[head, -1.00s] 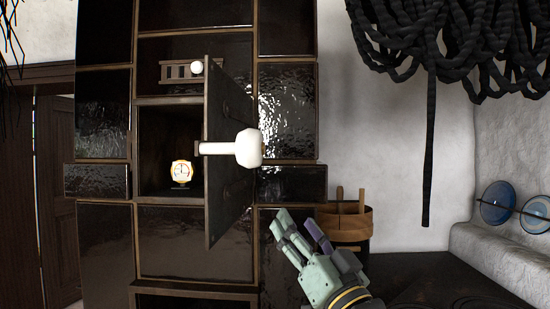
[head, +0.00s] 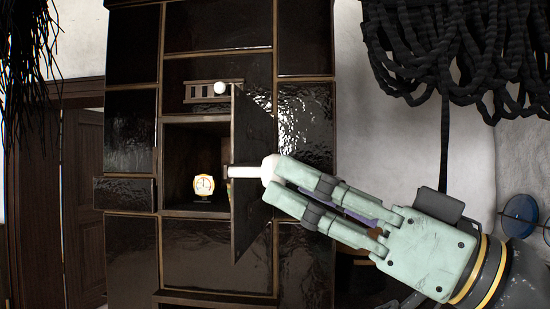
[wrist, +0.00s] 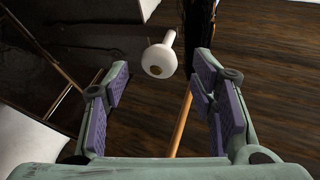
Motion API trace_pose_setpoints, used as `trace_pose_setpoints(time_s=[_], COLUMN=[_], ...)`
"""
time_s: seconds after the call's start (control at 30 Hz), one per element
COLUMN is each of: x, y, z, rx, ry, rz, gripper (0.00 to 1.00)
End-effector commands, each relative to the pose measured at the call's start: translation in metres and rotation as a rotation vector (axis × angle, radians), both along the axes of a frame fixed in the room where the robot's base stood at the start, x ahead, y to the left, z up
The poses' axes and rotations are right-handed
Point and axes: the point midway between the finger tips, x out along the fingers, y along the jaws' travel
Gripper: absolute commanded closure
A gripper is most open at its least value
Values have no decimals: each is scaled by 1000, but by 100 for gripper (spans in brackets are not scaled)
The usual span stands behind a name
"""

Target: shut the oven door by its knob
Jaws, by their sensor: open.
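The dark oven door (head: 250,200) stands open, swung out from the stove and seen nearly edge-on. Its white knob (head: 271,170) sticks out on a pale stem. My gripper (head: 280,183) comes from the right with its fingers at the knob in the head view, hiding part of it. In the wrist view the fingers (wrist: 160,72) are open wide with purple pads. The round knob (wrist: 157,62) shows in the gap between and just beyond the fingertips there. I cannot tell whether a finger touches it.
A white ball (head: 220,88) sits by a small rack (head: 203,92) above. Black ropes (head: 450,60) hang at the upper right. Blue discs (head: 522,216) are at the right.

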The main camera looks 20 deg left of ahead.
Motion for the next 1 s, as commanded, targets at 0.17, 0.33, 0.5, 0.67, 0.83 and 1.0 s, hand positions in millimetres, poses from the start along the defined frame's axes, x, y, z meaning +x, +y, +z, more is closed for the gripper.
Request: trace_pose_setpoints(time_s=[0.17, 0.33, 0.5, 0.67, 0.83, 1.0], x=[3, 5, 6, 6, 6, 6], y=[27, 40, 42, 42, 42, 42], z=[13, 17, 17, 17, 17, 17], rx=[-1, 0, 1, 1, 1, 1], ry=[0, 0, 0, 0, 0, 0], rz=[2, 0, -1, -1, -1, -1], gripper=[48, 48, 48, 49, 60, 72])
